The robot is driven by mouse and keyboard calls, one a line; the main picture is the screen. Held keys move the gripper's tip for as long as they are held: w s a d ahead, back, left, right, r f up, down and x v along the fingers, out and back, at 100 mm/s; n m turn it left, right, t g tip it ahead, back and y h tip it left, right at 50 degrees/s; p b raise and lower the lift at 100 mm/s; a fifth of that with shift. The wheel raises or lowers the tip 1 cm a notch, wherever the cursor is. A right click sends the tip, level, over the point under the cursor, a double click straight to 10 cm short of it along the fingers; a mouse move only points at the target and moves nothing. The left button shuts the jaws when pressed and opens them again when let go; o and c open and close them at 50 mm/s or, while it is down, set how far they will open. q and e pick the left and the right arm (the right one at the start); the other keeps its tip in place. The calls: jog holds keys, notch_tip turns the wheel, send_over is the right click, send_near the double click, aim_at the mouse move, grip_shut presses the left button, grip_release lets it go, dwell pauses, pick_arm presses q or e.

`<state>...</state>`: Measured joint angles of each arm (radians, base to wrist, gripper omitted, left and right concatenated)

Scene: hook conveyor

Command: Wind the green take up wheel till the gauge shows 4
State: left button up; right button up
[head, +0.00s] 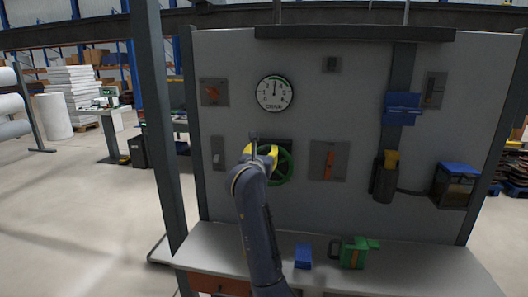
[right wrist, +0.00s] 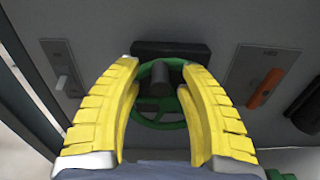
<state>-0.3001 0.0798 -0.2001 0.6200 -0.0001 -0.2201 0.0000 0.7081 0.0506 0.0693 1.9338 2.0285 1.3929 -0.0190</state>
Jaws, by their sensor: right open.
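The green take-up wheel (head: 289,166) is mounted on the grey panel, its left side hidden behind my right gripper (head: 262,151) in the head view. In the right wrist view the wheel (right wrist: 163,125) lies between the two yellow fingers of my right gripper (right wrist: 160,68), with a dark hub or knob at its middle. The fingers are spread and hold nothing; whether they touch the rim I cannot tell. The round white gauge (head: 275,93) hangs above the wheel. Its dark needle points about straight up; the exact reading is too small to tell. My left gripper is not in view.
An orange-handled lever plate (head: 328,161) is right of the wheel, and a switch plate (head: 217,153) left. A blue block (head: 303,256) and a green can-like object (head: 352,252) stand on the bench (head: 410,268). A dark post (head: 158,130) stands at the left.

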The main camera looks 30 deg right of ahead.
jog(key=shift+w+d, duration=0.4)
jog(key=shift+c, duration=0.3)
grip_shut()
